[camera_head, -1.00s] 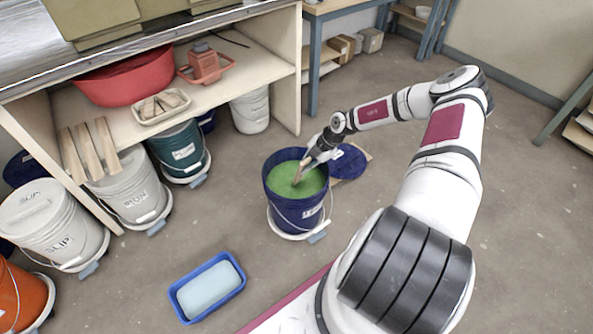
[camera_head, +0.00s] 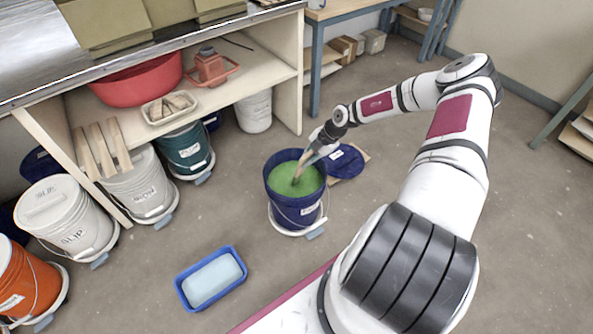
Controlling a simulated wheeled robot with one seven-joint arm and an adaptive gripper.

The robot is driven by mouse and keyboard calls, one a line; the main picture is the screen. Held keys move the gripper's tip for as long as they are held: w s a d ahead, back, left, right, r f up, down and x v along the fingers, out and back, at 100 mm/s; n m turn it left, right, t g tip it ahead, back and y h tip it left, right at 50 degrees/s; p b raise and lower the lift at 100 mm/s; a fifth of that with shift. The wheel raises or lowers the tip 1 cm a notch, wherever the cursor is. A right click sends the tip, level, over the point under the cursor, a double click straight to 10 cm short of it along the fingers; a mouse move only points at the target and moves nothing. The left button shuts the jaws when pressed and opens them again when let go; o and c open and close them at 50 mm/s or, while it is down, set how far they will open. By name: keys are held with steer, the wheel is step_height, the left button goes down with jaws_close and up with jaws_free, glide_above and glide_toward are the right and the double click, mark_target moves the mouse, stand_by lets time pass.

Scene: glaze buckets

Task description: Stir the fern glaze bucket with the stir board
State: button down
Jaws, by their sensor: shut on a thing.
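A dark blue bucket (camera_head: 296,209) filled with green glaze (camera_head: 286,180) stands on a white wheeled base on the floor. Its label is too small to read. My gripper (camera_head: 315,152) is above the bucket's far right rim, shut on a wooden stir board (camera_head: 300,169). The board slants down to the left and its lower end is in the green glaze. How deep it reaches is hidden by the glaze.
A blue tray with a pale blue block (camera_head: 240,281) is at front left. White, teal (camera_head: 188,150) and orange (camera_head: 28,281) buckets line the shelf at left.

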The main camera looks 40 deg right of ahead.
steer(key=shift+s+a+r+p, duration=0.25)
steer(key=shift+s+r+p, duration=0.45)
steer(key=shift+r+p, duration=0.75)
steer(key=shift+s+a+r+p, duration=0.2)
steer(key=shift+s+r+p, duration=0.6)
steer(key=shift+r, duration=1.15)
steer(key=shift+s+a+r+p, duration=0.25)
steer(key=shift+s+r+p, duration=0.3)
steer(key=shift+r+p, duration=0.95)
steer(key=shift+r, duration=0.25)
step_height(320, 180, up, 5)
steer(key=shift+f+p, duration=0.1)
steer(key=shift+p, duration=0.6)
steer(key=shift+w, duration=0.1)
